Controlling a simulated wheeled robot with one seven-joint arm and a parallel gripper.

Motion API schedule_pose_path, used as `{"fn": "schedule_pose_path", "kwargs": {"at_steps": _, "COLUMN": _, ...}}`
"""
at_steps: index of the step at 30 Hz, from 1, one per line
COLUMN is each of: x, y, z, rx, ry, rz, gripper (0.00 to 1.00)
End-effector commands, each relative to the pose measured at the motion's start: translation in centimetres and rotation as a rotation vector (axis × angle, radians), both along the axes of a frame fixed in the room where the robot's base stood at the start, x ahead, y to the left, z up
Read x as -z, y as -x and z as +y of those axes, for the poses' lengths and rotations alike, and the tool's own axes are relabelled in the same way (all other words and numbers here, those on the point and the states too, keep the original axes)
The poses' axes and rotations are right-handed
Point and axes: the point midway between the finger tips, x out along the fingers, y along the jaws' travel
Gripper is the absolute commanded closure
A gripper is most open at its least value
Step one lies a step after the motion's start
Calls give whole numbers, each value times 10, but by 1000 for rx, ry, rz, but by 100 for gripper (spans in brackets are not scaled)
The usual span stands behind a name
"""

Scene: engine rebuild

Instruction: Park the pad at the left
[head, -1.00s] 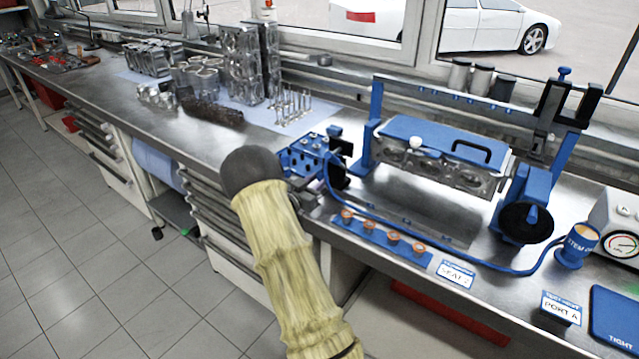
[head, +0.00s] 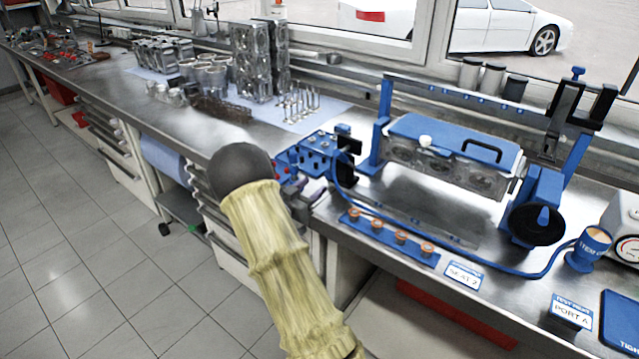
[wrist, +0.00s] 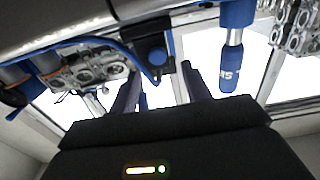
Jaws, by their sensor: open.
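A blue flat pad-like plate with a black handle (head: 440,138) lies on a metal cylinder head (head: 430,163) in the blue test fixture. I cannot tell for sure that it is the task's pad. My gripper (wrist: 160,78) is open and empty in the wrist view, its two dark fingers apart. A black block with a blue disc (wrist: 156,52) shows beyond the fingers in the wrist view.
A blue rail with several copper-coloured plugs (head: 388,236) and a blue hose lie along the front edge. A black disc (head: 537,224) stands at the fixture's right. A blue "TIGHT" mat (head: 620,318) lies far right. Engine parts (head: 210,75) crowd the left bench.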

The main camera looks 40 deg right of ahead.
Motion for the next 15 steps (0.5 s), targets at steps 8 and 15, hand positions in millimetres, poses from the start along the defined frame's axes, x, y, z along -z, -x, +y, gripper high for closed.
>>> {"fn": "schedule_pose_path", "kwargs": {"at_steps": 8, "x": 1, "y": 17, "z": 56, "rx": -5, "ry": -1, "rz": -1, "gripper": 52}}
{"fn": "schedule_pose_path", "kwargs": {"at_steps": 15, "x": 1, "y": 30, "z": 97, "rx": -5, "ry": -2, "rz": -2, "gripper": 52}}
